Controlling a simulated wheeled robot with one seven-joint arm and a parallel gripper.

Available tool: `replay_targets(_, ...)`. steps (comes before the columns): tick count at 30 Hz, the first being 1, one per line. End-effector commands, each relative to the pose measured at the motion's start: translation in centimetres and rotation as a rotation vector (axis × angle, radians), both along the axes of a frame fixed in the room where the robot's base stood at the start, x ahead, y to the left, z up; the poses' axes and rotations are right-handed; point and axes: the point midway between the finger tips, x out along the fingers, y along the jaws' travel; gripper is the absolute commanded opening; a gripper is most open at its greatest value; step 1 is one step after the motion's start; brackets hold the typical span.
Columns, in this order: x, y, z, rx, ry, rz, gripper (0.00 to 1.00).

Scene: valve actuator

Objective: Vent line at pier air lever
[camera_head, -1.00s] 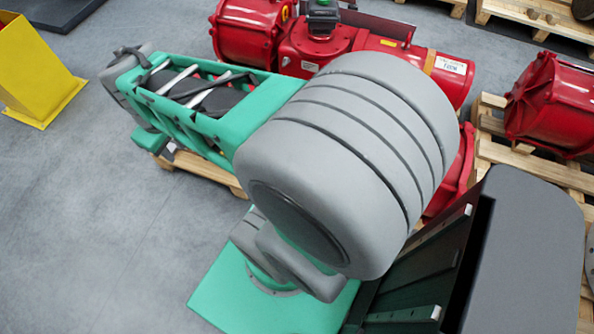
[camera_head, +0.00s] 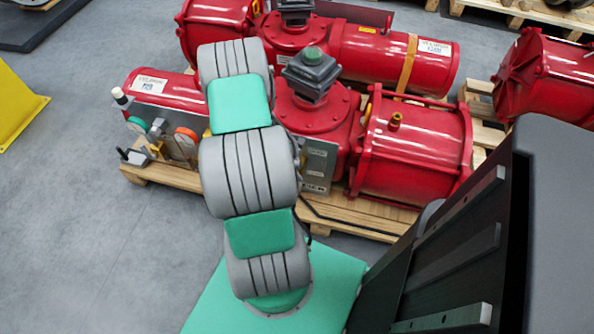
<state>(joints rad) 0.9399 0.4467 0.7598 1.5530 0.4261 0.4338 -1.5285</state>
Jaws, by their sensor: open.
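A red valve actuator lies on a wooden pallet (camera_head: 160,180), with a red cylinder (camera_head: 412,150) at its right and a narrower red cylinder (camera_head: 185,92) at its left. At its left end is a small panel with a green-rimmed gauge (camera_head: 138,125) and an orange-rimmed gauge (camera_head: 187,138). A small grey lever-like part (camera_head: 133,157) sticks out below the gauges, beside brass fittings (camera_head: 158,150). I cannot tell its exact setting. A black post with a white top (camera_head: 120,96) stands above. My grey and green arm covers the actuator's middle; my gripper does not show.
A yellow stand (camera_head: 15,105) is at the left edge. The grey floor (camera_head: 90,230) in front of the gauges is clear.

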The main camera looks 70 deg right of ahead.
Motion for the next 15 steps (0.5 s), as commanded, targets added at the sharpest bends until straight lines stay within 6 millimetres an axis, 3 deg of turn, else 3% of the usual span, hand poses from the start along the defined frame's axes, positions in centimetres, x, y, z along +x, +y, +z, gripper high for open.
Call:
replay_targets(9,-0.14,-0.12,-0.48,0.000,-0.001,0.000,0.40)
replay_targets(15,-0.11,-0.09,-0.47,0.000,-0.001,0.000,0.24)
